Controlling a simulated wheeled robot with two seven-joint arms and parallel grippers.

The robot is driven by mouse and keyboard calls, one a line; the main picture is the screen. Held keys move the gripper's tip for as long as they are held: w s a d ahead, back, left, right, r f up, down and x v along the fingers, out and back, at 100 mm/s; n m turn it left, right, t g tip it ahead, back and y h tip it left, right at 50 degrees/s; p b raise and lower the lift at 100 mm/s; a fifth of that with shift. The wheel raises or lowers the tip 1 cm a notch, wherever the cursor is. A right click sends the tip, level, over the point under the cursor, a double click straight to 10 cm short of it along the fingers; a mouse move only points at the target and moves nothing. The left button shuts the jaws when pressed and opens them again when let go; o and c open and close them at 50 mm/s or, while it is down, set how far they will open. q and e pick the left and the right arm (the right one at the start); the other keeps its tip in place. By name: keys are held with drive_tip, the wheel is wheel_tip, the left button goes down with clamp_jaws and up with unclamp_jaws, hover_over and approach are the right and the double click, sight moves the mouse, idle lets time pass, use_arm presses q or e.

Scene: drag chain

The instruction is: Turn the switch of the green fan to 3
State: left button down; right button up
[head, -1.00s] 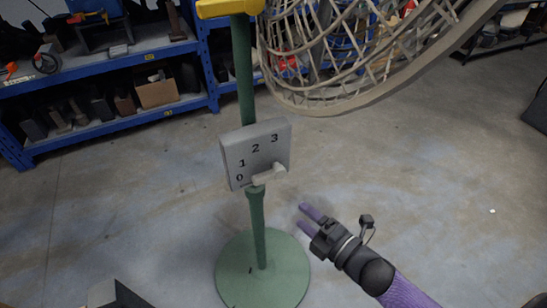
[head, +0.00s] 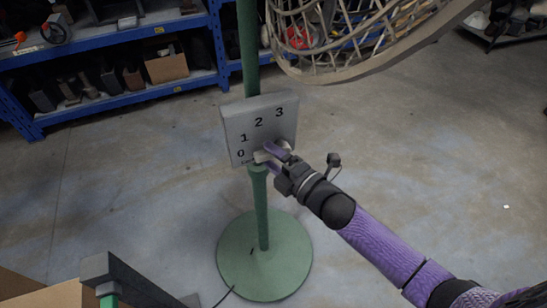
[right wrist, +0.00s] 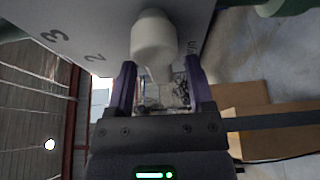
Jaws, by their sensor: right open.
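The green fan stands on a round green base (head: 265,262) with a thin green pole (head: 262,212). A grey switch box (head: 250,125) on the pole carries the numbers 0, 1, 2 and 3. Contact with the fingers is unclear. My left gripper is not in view.
The fan's woven cage (head: 370,45) hangs above the box at the upper right. Blue shelves (head: 120,94) stand at the back left. A dark grey block on a green support (head: 115,275) is at the lower left.

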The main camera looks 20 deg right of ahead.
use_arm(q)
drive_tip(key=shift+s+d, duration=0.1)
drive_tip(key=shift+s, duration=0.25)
use_arm(e)
clamp_jaws()
